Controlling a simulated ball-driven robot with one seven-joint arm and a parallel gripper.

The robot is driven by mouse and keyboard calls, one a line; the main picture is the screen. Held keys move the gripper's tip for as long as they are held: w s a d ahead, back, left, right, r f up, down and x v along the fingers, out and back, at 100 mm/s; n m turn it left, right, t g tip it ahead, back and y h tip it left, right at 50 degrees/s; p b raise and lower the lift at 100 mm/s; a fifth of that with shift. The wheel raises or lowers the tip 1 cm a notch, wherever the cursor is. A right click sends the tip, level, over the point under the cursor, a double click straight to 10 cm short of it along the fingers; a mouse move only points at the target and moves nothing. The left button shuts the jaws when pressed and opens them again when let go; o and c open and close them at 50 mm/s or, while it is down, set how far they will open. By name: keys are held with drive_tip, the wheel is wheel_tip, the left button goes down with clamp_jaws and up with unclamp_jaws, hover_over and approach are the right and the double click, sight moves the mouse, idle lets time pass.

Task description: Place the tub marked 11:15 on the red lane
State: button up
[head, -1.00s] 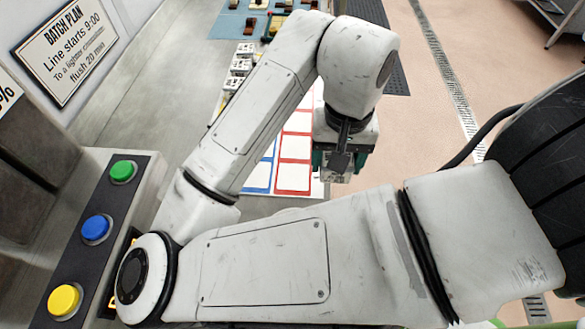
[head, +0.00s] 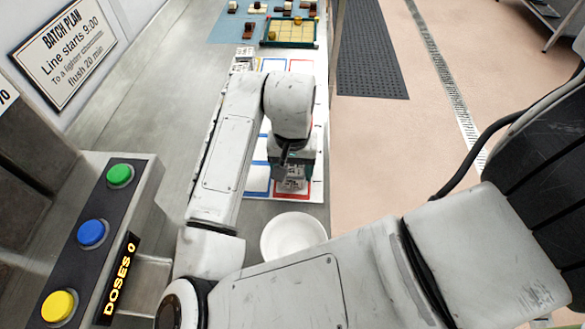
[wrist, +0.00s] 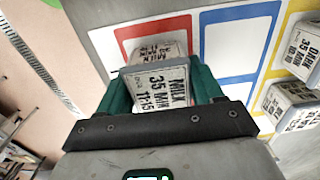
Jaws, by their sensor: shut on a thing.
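My gripper (head: 292,172) is shut on a white tub (wrist: 160,88) between its green fingers. In the wrist view its label reads MILK, 35 MIN, 11:15. The tub also shows in the head view (head: 291,184), over the near end of the lane sheet. The red lane (head: 306,190) is partly hidden by the gripper and tub; its red outline (wrist: 190,22) shows behind the tub in the wrist view. A second labelled face (wrist: 160,40) shows just beyond the tub; I cannot tell whether it belongs to another tub. Contact with the sheet cannot be judged.
The blue lane (wrist: 236,45) lies beside the red one, then the yellow lane (wrist: 296,12). Other labelled tubs (wrist: 290,104) stand at the right in the wrist view. A white bowl (head: 293,236) sits nearer me. A framed tray (head: 264,42) stands at the far end.

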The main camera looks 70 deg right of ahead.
sight(293, 166)
drive_tip(key=shift+f, duration=0.25)
drive_tip(key=o, duration=1.1)
drive_tip(key=shift+r, duration=0.1)
wheel_tip(293, 166, up, 12)
drive_tip(key=shift+r+p, duration=0.1)
drive_tip(key=shift+p, duration=0.4)
